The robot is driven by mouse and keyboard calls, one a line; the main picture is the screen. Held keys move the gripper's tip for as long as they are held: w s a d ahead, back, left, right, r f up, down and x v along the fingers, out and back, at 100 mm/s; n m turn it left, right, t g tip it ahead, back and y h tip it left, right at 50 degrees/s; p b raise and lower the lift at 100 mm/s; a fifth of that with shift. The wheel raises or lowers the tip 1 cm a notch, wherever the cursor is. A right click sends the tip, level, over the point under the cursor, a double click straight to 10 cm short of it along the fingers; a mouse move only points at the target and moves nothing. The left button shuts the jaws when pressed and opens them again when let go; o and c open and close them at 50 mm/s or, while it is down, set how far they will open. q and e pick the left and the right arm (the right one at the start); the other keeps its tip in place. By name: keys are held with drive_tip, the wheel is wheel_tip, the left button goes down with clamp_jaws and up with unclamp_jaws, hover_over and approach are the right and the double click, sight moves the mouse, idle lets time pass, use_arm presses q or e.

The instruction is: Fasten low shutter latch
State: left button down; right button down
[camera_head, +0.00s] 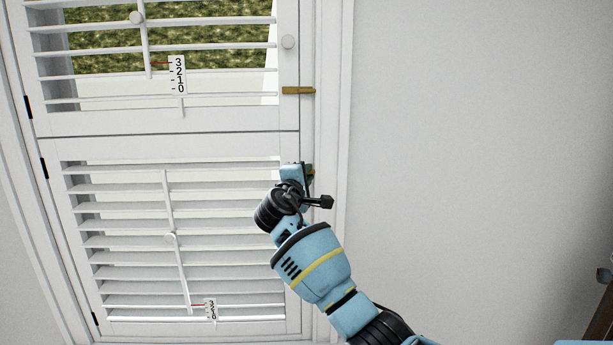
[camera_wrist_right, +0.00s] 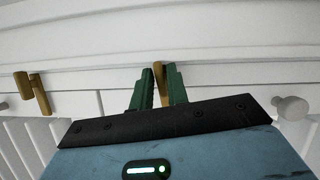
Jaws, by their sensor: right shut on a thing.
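The low shutter latch is a small brass piece (camera_wrist_right: 158,76) between the two green fingers of my right gripper (camera_wrist_right: 159,88) in the right wrist view. The gripper is shut on it. In the head view my right gripper (camera_head: 309,172) is at the right edge of the lower shutter (camera_head: 180,248), near its top corner, and hides nearly all of the latch. How far the latch is turned cannot be told. The lower shutter looks flush in its frame. My left gripper is not in view.
The upper shutter's brass latch (camera_head: 298,90) lies level across the seam above; it also shows in the right wrist view (camera_wrist_right: 38,95). A round white knob (camera_wrist_right: 292,108) stands to the right in the wrist view. Bare wall (camera_head: 460,150) fills the right.

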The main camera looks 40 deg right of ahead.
drive_tip(key=shift+m+g, duration=0.3)
drive_tip(key=shift+m, duration=0.5)
drive_tip(key=c, duration=1.5)
unclamp_jaws()
drive_tip(key=shift+v, duration=3.95)
